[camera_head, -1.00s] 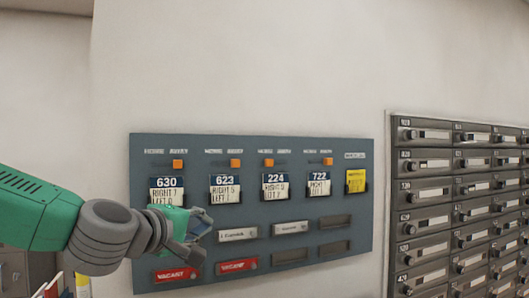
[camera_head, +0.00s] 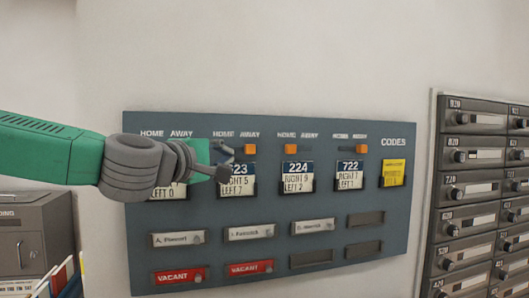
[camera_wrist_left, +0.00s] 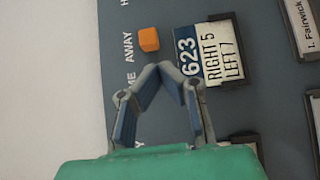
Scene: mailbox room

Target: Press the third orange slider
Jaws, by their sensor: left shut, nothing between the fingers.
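The blue-grey panel (camera_head: 340,205) has a row of orange sliders under HOME and AWAY labels. The third orange slider (camera_head: 291,149), above card 224 (camera_head: 298,177), sits toward HOME. The second orange slider (camera_head: 249,149) sits toward AWAY above card 623 (camera_head: 237,180); this slider also shows in the left wrist view (camera_wrist_left: 149,39). My left gripper (camera_head: 226,172) is in front of the panel at card 623's left edge, left of the third slider. In the left wrist view its fingertips (camera_wrist_left: 172,68) meet, empty, below the second slider. The first slider is hidden behind my gripper. My right gripper is out of view.
The fourth orange slider (camera_head: 361,149) sits toward AWAY above card 722 (camera_head: 350,175). A yellow codes card (camera_head: 393,172) is at the panel's right. Dark mailboxes (camera_head: 475,190) stand at the right. Nothing blocks the front of the third slider.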

